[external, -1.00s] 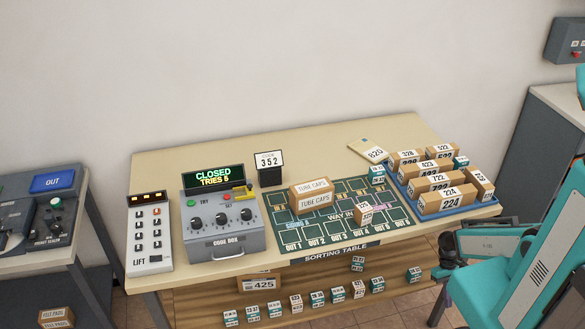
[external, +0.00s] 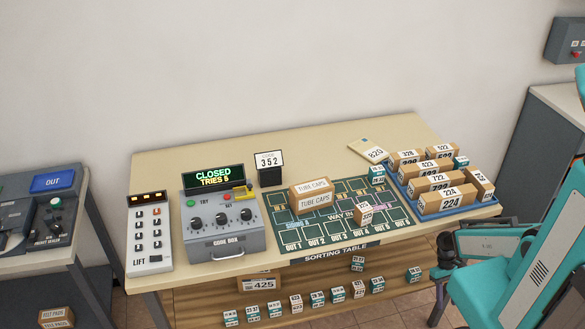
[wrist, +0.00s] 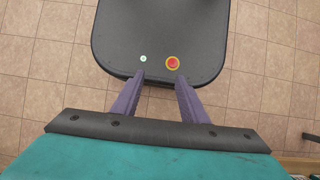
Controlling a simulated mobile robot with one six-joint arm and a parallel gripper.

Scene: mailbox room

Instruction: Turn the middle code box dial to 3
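The code box (external: 226,246) is a grey unit on the left part of the sorting table. Its display (external: 213,176) reads CLOSED, TRIES 5. Three dark dials sit in a row on its sloped face; the middle dial (external: 222,218) is between the other two, and its setting is too small to read. A card (external: 269,160) behind the box reads 352. My gripper (wrist: 157,80) shows in the wrist view with its two purple fingers apart and nothing between them. It is far from the code box, which is not in the wrist view.
A lift panel (external: 149,238) stands left of the code box. A TUBE CAPS box (external: 312,197) and a small parcel sit on the green mat (external: 345,236) to its right. A blue tray (external: 410,198) holds several parcels. Several small boxes are below the tabletop.

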